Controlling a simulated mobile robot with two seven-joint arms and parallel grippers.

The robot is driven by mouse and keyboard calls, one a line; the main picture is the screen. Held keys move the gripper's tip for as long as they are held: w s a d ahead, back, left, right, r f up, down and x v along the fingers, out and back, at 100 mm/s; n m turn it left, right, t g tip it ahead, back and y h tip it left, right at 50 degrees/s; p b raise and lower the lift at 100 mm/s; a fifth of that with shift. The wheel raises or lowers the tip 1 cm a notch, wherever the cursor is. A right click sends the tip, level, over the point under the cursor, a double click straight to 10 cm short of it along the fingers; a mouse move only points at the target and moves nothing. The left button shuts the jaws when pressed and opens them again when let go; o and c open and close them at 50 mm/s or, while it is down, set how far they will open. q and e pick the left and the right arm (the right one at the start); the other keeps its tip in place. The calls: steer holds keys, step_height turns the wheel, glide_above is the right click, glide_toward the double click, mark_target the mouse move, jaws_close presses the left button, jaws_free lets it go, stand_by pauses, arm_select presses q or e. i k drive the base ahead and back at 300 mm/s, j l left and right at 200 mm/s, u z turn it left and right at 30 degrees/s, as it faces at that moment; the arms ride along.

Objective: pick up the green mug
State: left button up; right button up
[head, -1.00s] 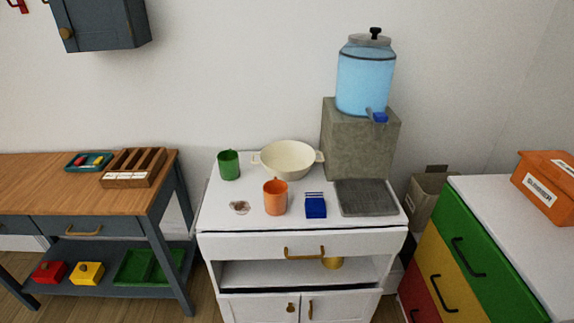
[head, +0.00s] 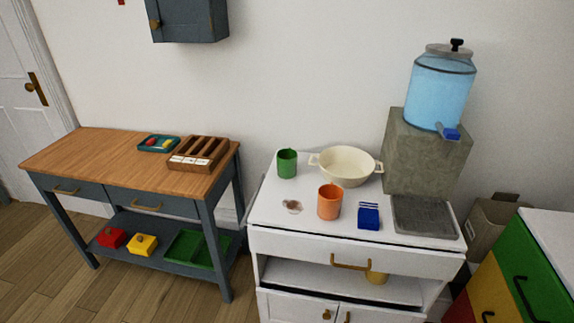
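The green mug (head: 287,163) stands upright at the back left of the white cabinet's top (head: 267,205). It is left of a cream two-handled pan (head: 346,166) and behind an orange mug (head: 329,202). No handle of the green mug can be made out clearly. Neither of my grippers shows in the head view.
A blue water dispenser (head: 441,90) stands on a stone block (head: 426,150). A wooden workbench (head: 110,158) is at left, with open floor before it.

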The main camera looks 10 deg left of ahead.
mark_target(288, 162)
steer(key=z, duration=0.8)
steer(key=j+z, duration=0.85)
steer(key=k+j+z, duration=0.2)
steer(key=j, duration=0.2)
steer(key=k+j+z, duration=0.25)
steer(key=j, duration=0.2)
steer(key=k+j, duration=0.15)
steer(key=j, duration=0.2)
steer(key=k+j, duration=0.1)
steer(key=j, duration=0.25)
steer(key=k+j+z, duration=0.1)
steer(key=j, duration=0.25)
steer(key=k+j, duration=0.2)
steer(key=j, duration=0.15)
steer(key=k+j, duration=0.15)
steer(key=j, duration=0.15)
steer(key=i+j, duration=0.15)
steer(key=z, duration=0.05)
